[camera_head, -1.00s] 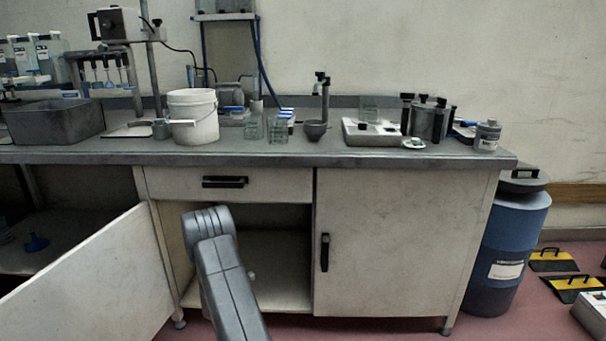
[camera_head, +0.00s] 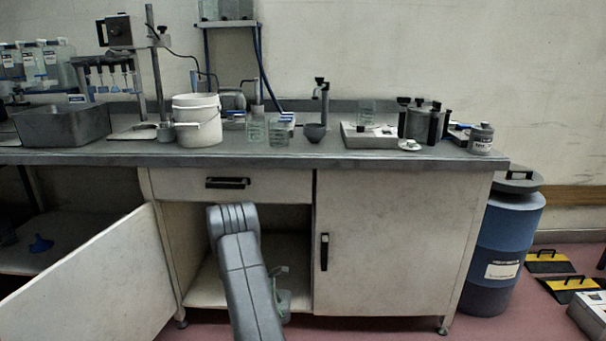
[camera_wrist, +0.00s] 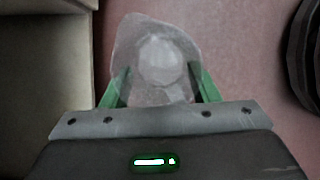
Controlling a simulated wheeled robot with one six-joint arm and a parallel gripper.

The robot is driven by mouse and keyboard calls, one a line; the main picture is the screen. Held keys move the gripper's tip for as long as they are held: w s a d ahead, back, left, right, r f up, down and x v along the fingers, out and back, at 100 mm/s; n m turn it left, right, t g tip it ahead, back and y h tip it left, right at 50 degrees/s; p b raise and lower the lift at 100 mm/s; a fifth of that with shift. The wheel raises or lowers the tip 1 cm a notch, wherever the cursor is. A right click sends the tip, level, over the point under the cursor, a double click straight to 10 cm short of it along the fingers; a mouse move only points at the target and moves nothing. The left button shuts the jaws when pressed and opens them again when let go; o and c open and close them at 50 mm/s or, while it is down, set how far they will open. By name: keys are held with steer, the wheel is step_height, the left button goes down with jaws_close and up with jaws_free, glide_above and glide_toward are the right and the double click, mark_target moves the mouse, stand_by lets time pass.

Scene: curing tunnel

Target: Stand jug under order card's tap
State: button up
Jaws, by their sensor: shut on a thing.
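A clear, see-through jug (camera_wrist: 160,60) is between the green fingers of my gripper (camera_wrist: 160,88) in the wrist view. The fingers are shut on its sides, above the reddish floor. In the head view the jug (camera_head: 284,303) shows partly behind my grey arm, low in front of the open cupboard. A thin dark tap (camera_head: 320,92) stands on the bench above a small dark bowl. Several clear containers with labels (camera_head: 42,62) stand at the far left; their outlets are too small to make out. I cannot make out an order card.
The bench (camera_head: 250,158) carries a white bucket (camera_head: 197,122), glass beakers (camera_head: 279,133), a grey basin (camera_head: 64,125) and a metal pot (camera_head: 421,122). A cupboard door (camera_head: 95,275) stands open at left. A blue drum (camera_head: 507,240) and yellow-black ramps (camera_head: 548,262) are at right.

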steer(key=s+d+r+m+g+y, duration=0.45)
steer(key=d+r+m, duration=0.6)
steer(key=m, duration=0.85)
steer(key=s+r+p, duration=0.3)
steer(key=r+p, duration=0.7)
steer(key=s+a+r+p, duration=0.1)
steer(key=s+r+p, duration=0.3)
steer(key=r+p, duration=0.6)
steer(key=s+r+p, duration=0.3)
steer(key=r+p, duration=0.7)
steer(key=p, duration=0.2)
steer(key=shift+s+a, duration=0.15)
steer(key=shift+a, duration=0.05)
steer(key=shift+f, duration=0.1)
